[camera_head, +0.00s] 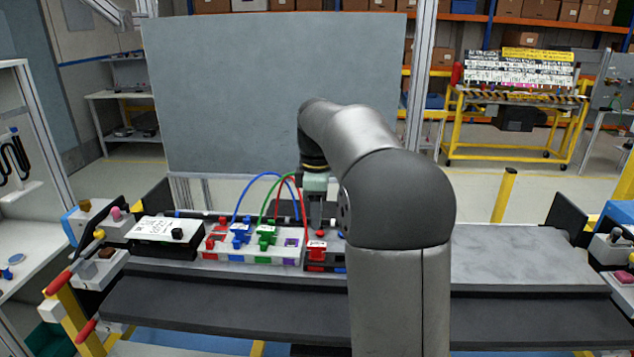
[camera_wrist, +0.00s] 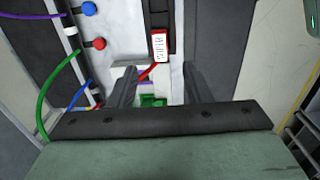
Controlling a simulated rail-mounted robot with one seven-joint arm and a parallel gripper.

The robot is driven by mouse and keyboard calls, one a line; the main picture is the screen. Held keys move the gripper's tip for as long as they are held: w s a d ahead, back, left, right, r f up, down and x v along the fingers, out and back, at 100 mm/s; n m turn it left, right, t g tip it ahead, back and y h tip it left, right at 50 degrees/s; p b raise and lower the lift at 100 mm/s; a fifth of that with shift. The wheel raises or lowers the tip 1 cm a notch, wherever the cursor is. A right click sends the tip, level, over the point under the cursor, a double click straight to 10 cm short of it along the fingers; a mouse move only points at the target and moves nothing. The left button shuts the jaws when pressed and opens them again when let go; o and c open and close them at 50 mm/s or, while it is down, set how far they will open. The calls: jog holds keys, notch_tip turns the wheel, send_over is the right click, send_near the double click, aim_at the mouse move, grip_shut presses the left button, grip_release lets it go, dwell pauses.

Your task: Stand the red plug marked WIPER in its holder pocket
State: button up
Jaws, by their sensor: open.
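The red plug with a white label (camera_head: 317,245) is at the dark holder (camera_head: 342,258), just right of the white module. In the wrist view the red plug (camera_wrist: 160,47) shows its label beyond my fingertips, at the end of a dark slot of the holder (camera_wrist: 159,17). The label is too small to read surely. It appears seated at the holder; how deep it sits is hidden. A red cable (camera_head: 304,208) runs to it. My gripper (camera_head: 315,222) is open and empty, above and behind the plug; its two fingers (camera_wrist: 160,78) stand apart, with the plug outside them.
A white-topped box (camera_head: 163,229) stands farther left. The grey bench top (camera_head: 520,258) at right is clear. A grey panel (camera_head: 270,80) rises behind.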

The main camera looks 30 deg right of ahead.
notch_tip(320, 180, up, 8)
dwell(1.0)
